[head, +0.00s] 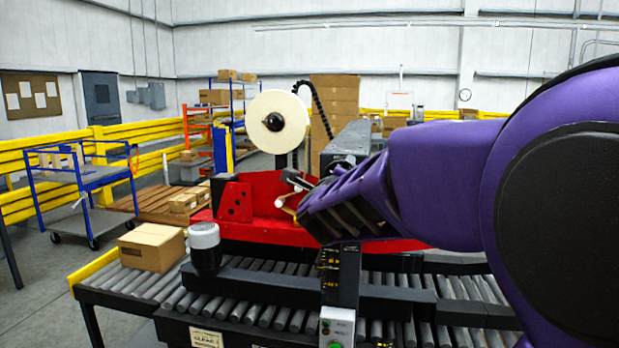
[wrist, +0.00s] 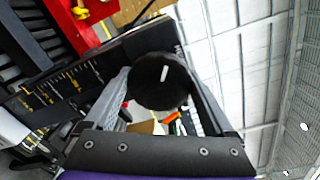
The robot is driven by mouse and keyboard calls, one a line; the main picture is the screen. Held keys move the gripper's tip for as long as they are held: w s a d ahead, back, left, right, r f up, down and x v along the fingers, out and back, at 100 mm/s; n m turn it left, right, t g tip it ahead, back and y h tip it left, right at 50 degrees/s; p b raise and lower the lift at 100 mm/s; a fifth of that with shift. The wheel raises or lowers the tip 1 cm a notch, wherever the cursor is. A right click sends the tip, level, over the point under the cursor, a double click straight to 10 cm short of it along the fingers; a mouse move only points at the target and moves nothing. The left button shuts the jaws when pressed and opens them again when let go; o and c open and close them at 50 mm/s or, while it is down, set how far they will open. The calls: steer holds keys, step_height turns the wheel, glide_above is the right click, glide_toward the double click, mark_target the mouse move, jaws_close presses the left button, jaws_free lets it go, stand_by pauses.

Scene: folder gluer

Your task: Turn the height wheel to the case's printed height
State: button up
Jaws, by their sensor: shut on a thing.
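The height wheel, a round black knob (wrist: 160,80) with a white mark on its face, sits between my gripper's fingers in the wrist view. My gripper (wrist: 162,95) is shut on it, one finger on each side. The white mark is near upright, slightly tilted in that picture. A dark column with a yellow-marked scale (wrist: 58,88) runs beside it; the scale also shows in the head view (head: 331,265), too small to read. The cardboard case (head: 152,247) stands on the left of the roller conveyor; no printed height is readable. In the head view my purple arm hides the wheel and fingers.
The roller conveyor (head: 262,308) spans the front, with a dark rail across it. A white-topped dark cylinder (head: 204,238) stands right of the case. A red machine body (head: 262,205) with a white tape reel (head: 277,121) is behind. A green-button box (head: 337,327) is at the front.

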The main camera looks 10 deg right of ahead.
steer(key=n+p, duration=0.1)
steer(key=n, duration=0.3)
steer(key=shift+r+n, duration=0.15)
steer(key=shift+n, duration=0.15)
steer(key=n+p, duration=0.2)
steer(key=n, duration=0.2)
steer(key=n+p, duration=0.2)
steer(key=n, duration=0.2)
steer(key=shift+n+h, duration=0.3)
steer(key=shift+n, duration=0.1)
steer(key=n+p, duration=0.1)
steer(key=n, duration=0.2)
steer(key=shift+n, duration=0.3)
steer(key=n, duration=1.1)
steer(key=shift+n, duration=0.3)
